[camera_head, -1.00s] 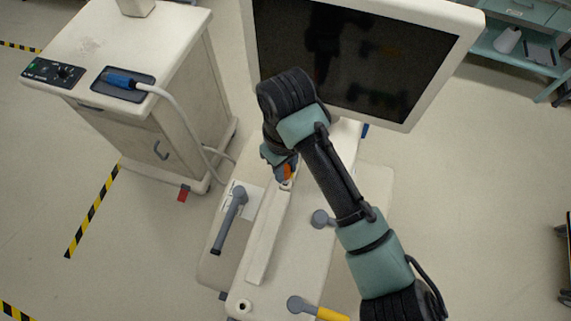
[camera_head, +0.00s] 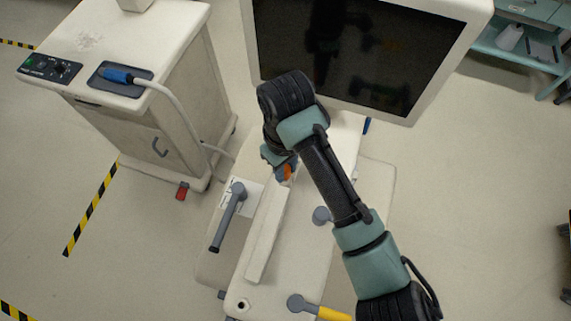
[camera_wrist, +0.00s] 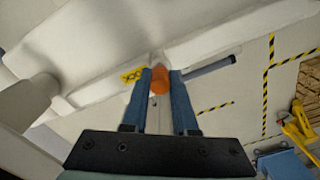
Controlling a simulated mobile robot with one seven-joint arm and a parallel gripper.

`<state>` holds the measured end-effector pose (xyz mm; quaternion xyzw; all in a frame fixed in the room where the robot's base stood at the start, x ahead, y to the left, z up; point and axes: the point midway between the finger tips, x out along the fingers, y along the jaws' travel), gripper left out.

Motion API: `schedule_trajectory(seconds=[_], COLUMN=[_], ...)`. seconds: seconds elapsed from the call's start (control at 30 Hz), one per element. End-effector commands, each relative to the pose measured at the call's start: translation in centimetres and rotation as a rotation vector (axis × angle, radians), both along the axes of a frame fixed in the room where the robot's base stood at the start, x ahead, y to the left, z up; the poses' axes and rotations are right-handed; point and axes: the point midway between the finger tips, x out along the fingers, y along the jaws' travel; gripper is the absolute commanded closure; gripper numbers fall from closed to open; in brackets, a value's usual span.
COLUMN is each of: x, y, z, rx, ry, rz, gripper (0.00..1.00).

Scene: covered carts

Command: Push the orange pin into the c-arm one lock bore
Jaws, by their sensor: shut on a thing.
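My gripper (camera_head: 281,163) reaches down over the white cart, at the far end of its long white bar (camera_head: 268,232). Its blue fingers are shut on the orange pin (camera_head: 287,173). In the wrist view the pin (camera_wrist: 159,86) sits between the two fingertips (camera_wrist: 160,76), against the white bodywork. The pin's lower end and any bore under it are hidden, so I cannot tell how deep it sits. A dark round hole (camera_head: 242,305) with a pale rim shows at the cart's near end.
A grey lever (camera_head: 229,217) lies left of the bar. A grey knob (camera_head: 321,215) and a yellow-ended handle (camera_head: 330,313) are on the right. A large monitor (camera_head: 355,55) stands behind my gripper. A console cart (camera_head: 165,60) with a cable stands at the left.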

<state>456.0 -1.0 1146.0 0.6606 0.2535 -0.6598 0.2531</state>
Motion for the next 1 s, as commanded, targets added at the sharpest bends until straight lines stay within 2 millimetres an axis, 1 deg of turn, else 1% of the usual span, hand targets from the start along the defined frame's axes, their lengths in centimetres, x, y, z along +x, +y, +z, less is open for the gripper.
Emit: schedule_trajectory(seconds=[0.73,0.77,0.9,0.93,1.0], x=[0.0,0.0,0.0,0.0,0.0], y=[0.0,0.0,0.0,0.0,0.0], z=[-2.0,-1.9,-1.8,-1.8,-1.8], rx=[0.001,0.001,0.000,0.000,0.000], ry=[0.001,0.001,0.000,0.000,0.000], rz=[0.000,0.000,0.000,0.000,0.000], gripper=[1.00,0.68,0.43,0.38,0.38])
